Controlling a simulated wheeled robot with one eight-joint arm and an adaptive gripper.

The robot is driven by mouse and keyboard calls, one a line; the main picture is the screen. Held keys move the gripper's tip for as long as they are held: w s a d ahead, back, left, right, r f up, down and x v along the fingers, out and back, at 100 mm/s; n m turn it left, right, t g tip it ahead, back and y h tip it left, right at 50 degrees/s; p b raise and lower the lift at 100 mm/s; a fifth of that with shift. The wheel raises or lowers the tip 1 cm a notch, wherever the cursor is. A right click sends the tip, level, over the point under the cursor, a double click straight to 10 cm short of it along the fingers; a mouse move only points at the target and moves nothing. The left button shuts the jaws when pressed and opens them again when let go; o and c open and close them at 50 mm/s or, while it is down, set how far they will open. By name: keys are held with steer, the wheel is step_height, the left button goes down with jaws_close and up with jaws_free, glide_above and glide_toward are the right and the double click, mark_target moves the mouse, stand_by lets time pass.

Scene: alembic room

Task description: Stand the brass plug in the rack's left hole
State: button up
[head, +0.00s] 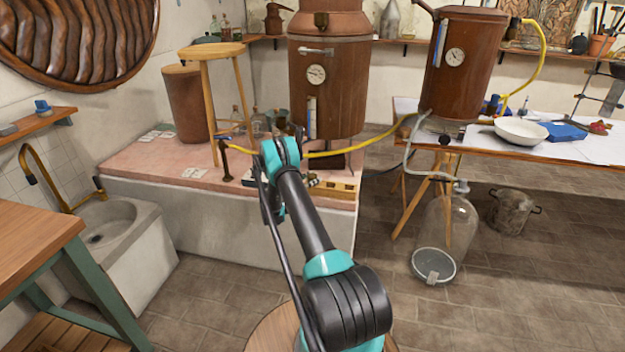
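A low wooden rack (335,189) with dark holes in its top lies near the front edge of the pink-topped bench. My arm partly covers its left side, so I cannot make out its left hole clearly. I cannot pick out the brass plug with certainty. A small dark upright piece (225,163) stands on the bench left of my arm, but its kind is unclear. My arm reaches up over the bench's front edge. My gripper is at its far end, mostly hidden behind my own links, and I see neither its fingers nor anything held.
A wooden stool (206,53) stands on the pink-topped bench (150,163) beside a large copper still (329,90). A yellow hose (375,146) runs behind the rack. A trestle table (500,146) is at right, a stone sink (105,225) at left. Floor at right front is clear.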

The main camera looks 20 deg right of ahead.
steer(key=o, duration=0.5)
steer(key=shift+a, duration=0.1)
steer(key=v, duration=1.2)
steer(key=s+r+n+g+y, duration=0.1)
steer(key=s+r+n+y, duration=0.65)
steer(key=s+r, duration=0.85)
steer(key=s+a+n+y, duration=0.2)
steer(key=s+a+y, duration=0.1)
steer(key=s, duration=0.7)
steer(key=s+a+n+y, duration=0.2)
steer(key=s+a, duration=0.3)
steer(key=s, duration=0.6)
steer(key=s+a+n+y, duration=0.3)
steer(key=s+a+y, duration=0.1)
steer(key=s, duration=0.7)
steer(key=shift+s+a+r+y, duration=0.1)
steer(key=shift+a+r+y, duration=0.25)
steer(key=shift+a, duration=0.25)
